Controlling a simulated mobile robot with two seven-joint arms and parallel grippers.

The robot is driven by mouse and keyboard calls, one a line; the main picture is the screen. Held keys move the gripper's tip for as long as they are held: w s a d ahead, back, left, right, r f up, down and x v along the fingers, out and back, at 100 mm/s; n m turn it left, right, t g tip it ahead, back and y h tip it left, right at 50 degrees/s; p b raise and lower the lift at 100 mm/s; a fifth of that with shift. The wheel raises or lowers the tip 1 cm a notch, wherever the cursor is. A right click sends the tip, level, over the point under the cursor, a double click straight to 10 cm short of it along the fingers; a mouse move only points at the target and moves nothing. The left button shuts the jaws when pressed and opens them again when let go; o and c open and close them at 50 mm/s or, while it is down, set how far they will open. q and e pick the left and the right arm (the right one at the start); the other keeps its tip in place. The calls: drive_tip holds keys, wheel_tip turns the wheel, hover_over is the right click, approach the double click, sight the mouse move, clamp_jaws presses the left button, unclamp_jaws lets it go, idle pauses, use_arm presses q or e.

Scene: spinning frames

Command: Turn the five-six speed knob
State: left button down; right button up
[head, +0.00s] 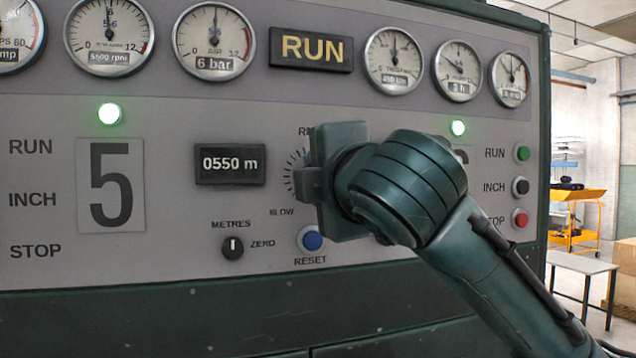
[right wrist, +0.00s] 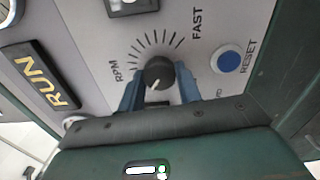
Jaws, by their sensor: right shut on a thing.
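The dark round speed knob (right wrist: 159,72) shows in the right wrist view, inside an arc of black scale ticks on the grey panel. A pale mark on it points down and slightly left in that view. My right gripper (right wrist: 160,87) has its two blue fingers on either side of the knob, shut on it. In the head view my right gripper (head: 308,185) is at the panel and hides the knob; only the left part of the tick scale and the SLOW label show. My left gripper is in neither view.
The blue RESET button (head: 312,239) sits just below my gripper. A small METRES/ZERO switch (head: 232,247) and the 0550 m display (head: 230,164) are to its left. Gauges and a RUN sign (head: 311,49) line the top. Green, black and red buttons (head: 521,187) stand at right.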

use_arm(q)
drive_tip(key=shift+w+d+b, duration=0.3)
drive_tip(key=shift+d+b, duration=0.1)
drive_tip(key=shift+b, duration=0.65)
use_arm(e)
drive_tip(key=shift+m, duration=8.8)
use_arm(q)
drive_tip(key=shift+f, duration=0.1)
use_arm(e)
drive_tip(key=o, duration=1)
drive_tip(key=shift+r, duration=0.1)
